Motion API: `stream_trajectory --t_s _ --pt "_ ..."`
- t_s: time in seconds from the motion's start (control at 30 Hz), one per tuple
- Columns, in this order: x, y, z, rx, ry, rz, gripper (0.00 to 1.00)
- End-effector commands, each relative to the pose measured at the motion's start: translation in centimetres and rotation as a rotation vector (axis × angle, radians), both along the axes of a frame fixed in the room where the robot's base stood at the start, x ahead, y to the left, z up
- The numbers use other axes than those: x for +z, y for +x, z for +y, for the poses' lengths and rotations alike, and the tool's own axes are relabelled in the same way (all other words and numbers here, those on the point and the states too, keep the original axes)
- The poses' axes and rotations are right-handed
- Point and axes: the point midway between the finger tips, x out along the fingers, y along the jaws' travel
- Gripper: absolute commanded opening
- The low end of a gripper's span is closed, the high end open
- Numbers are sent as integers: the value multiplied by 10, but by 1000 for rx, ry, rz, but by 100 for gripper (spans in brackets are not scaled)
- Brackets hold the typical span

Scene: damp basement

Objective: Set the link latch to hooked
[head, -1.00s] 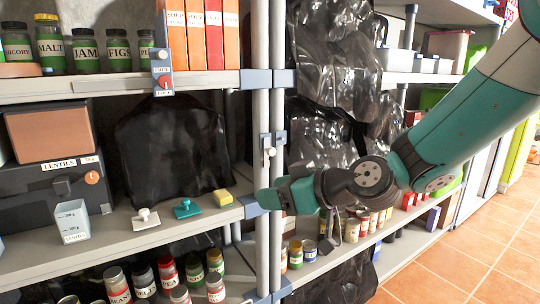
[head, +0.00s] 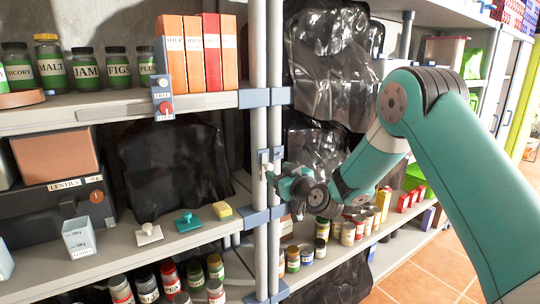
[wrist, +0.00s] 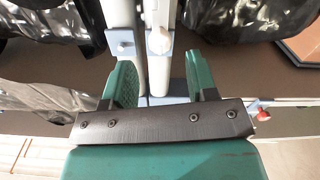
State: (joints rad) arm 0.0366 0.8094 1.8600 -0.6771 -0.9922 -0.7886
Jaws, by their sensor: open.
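The link latch (head: 266,168) is a small blue-grey fitting with a pale knob on the two grey posts where the shelf units meet. In the wrist view its pale knob (wrist: 158,41) is on one post, and a blue-grey plate (wrist: 121,42) with a bolt is on the other. I cannot tell whether a hook joins them. My gripper (head: 276,179) is just right of the latch in the head view, partly hiding it. In the wrist view my gripper (wrist: 160,82) is open and empty, with the posts showing between its green fingers and the knob beyond the fingertips.
A yellow sponge (head: 222,210), a teal tool (head: 187,221) and a white tool (head: 149,232) lie on the middle shelf. Several cans (head: 347,232) stand low on the right unit.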

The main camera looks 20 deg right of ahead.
Motion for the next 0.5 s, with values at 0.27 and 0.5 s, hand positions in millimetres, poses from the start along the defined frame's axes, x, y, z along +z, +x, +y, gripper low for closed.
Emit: stream_trajectory --t_s 0.27,0.5 --pt "1 42 14 2 0 0 53" --pt "-1 52 17 1 1 1 53"
